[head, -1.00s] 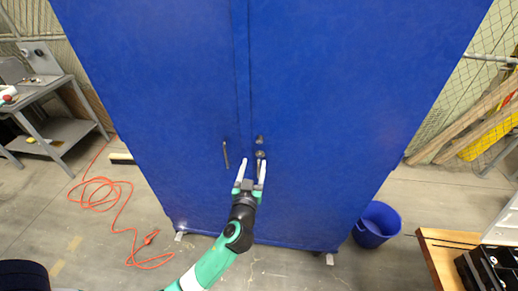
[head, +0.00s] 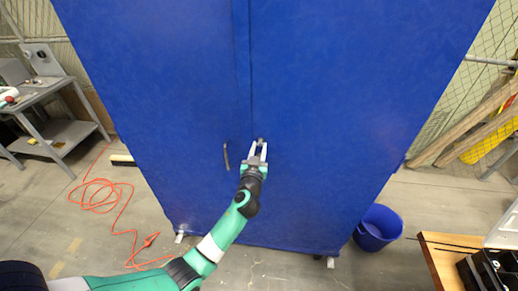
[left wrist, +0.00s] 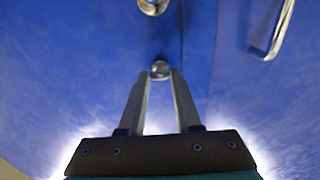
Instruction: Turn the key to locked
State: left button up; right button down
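A small rounded metal fitting (head: 260,140) is on the blue cabinet's front, right of the door seam. In the left wrist view this fitting (left wrist: 160,69) lies between my left fingertips. My left gripper (head: 258,147) reaches up to it from below, its fingers (left wrist: 160,78) apart, one on each side. I cannot tell whether they touch it. A second round metal fitting (left wrist: 152,6) shows at the top edge of the left wrist view; in the head view my gripper hides it. I cannot make out which fitting carries the key, or its angle. My right gripper is not in view.
A bar handle (head: 226,157) is left of the seam, also in the left wrist view (left wrist: 275,32). The tall blue cabinet (head: 330,110) fills the middle. A blue bucket (head: 378,227), an orange cord (head: 100,195) and a grey bench (head: 50,135) stand around it.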

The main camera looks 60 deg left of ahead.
pick_arm(q)
grip_shut()
jog(key=shift+m, duration=0.4)
jog(key=m+p, duration=0.1)
jog(key=m, duration=1.6)
dwell(0.4)
jog(key=o, duration=0.6)
grip_release()
